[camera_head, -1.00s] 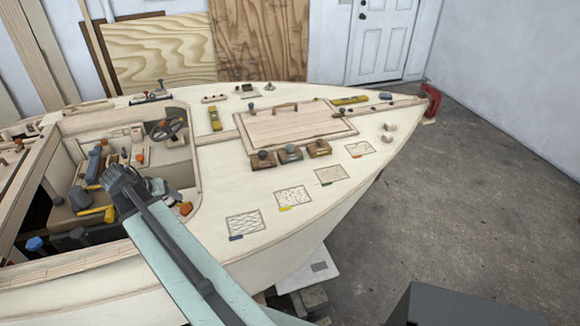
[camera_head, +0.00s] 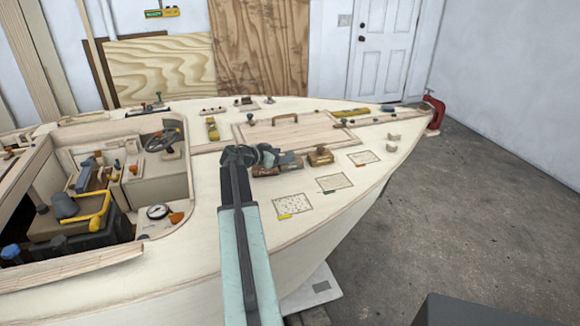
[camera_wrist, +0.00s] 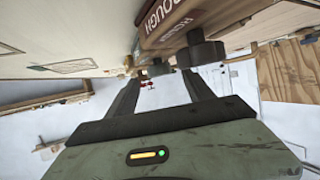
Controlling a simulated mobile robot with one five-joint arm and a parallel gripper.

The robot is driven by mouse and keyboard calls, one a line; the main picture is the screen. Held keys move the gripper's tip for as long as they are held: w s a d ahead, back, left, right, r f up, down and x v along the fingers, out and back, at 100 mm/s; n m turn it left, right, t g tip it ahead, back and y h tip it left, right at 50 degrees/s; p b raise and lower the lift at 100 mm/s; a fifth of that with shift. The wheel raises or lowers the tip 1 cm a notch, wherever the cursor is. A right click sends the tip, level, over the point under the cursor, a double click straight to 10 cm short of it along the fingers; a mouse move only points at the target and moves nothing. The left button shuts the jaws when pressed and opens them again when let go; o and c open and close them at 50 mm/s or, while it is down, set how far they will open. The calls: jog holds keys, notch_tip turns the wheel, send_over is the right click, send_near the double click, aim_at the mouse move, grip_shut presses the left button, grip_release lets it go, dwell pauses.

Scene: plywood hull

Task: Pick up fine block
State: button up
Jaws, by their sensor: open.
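Three sanding-type blocks with knobs stand in a row on the boat deck: a left brown block (camera_head: 265,170), a middle blue-grey block (camera_head: 291,162) and a right brown block (camera_head: 320,156). No label reads as "fine", so I cannot tell which one is the fine block. My gripper (camera_head: 256,156) is open and empty by the left block, partly hiding it in the head view. In the wrist view my gripper (camera_wrist: 161,88) shows its two fingers spread. Close beyond them is a brown block marked "ROUGH" (camera_wrist: 175,22) with a dark knob (camera_wrist: 203,52).
Patterned patches (camera_head: 294,205) lie on the deck (camera_head: 345,205) in front of the blocks. A hatch with a handle (camera_head: 290,134) is behind them. The cockpit at left holds a black toolbox (camera_head: 85,243), a gauge (camera_head: 158,211) and other gear. A red clamp (camera_head: 436,114) grips the bow.

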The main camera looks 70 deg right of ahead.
aim_at(289, 154)
jog(key=b+x, duration=0.2)
jog(key=x, duration=0.3)
jog(key=shift+d, duration=0.15)
jog(key=shift+r, duration=0.15)
grip_shut()
notch_tip(289, 154, up, 4)
jog(key=p, duration=0.4)
jog(key=s+a+p, duration=0.1)
jog(key=s+a, duration=0.7)
jog(key=a, duration=0.6)
jog(key=shift+r, duration=0.5)
